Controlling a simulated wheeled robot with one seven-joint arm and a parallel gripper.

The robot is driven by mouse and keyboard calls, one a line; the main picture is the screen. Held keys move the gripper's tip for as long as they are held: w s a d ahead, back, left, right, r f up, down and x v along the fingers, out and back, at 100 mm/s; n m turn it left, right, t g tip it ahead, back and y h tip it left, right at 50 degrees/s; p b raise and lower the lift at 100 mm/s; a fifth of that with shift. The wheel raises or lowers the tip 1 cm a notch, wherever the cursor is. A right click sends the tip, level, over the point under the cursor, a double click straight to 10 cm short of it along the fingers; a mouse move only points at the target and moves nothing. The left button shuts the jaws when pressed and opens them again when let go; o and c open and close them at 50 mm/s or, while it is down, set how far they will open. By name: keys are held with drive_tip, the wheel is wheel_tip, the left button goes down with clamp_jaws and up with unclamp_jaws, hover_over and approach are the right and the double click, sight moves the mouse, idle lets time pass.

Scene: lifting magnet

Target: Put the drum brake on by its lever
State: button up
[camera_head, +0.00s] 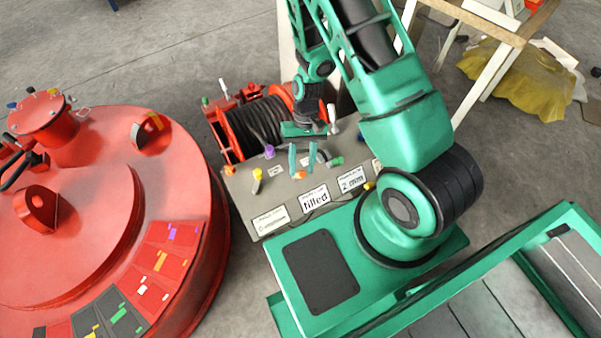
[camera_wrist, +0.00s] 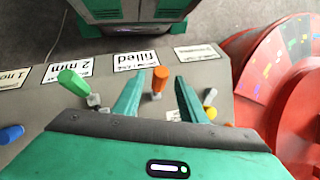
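The red cable drum (camera_head: 262,122) with dark cable stands behind a grey control panel (camera_head: 240,200). A white-handled lever (camera_head: 332,116) stands up near the drum's right end; I cannot tell for certain whether it is the brake lever. My gripper (camera_head: 302,170) is over the panel, fingers pointing down, open and empty. In the wrist view, an orange-handled control (camera_wrist: 160,78) stands between my two spread fingers (camera_wrist: 158,82), with gaps on both sides. It also shows low between the fingers in the head view (camera_head: 299,174). My wrist hides part of the drum's right side.
The panel also has a green handle (camera_wrist: 73,83), a blue one (camera_wrist: 11,134), a purple one (camera_head: 270,151) and a yellow one (camera_head: 257,174). Cards read "filled" (camera_head: 314,199) and "2 mm" (camera_head: 352,179). A large red magnet (camera_head: 150,200) lies left.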

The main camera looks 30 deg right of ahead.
sight(301, 174)
drive_tip(key=shift+x, duration=1.75)
clamp_jaws()
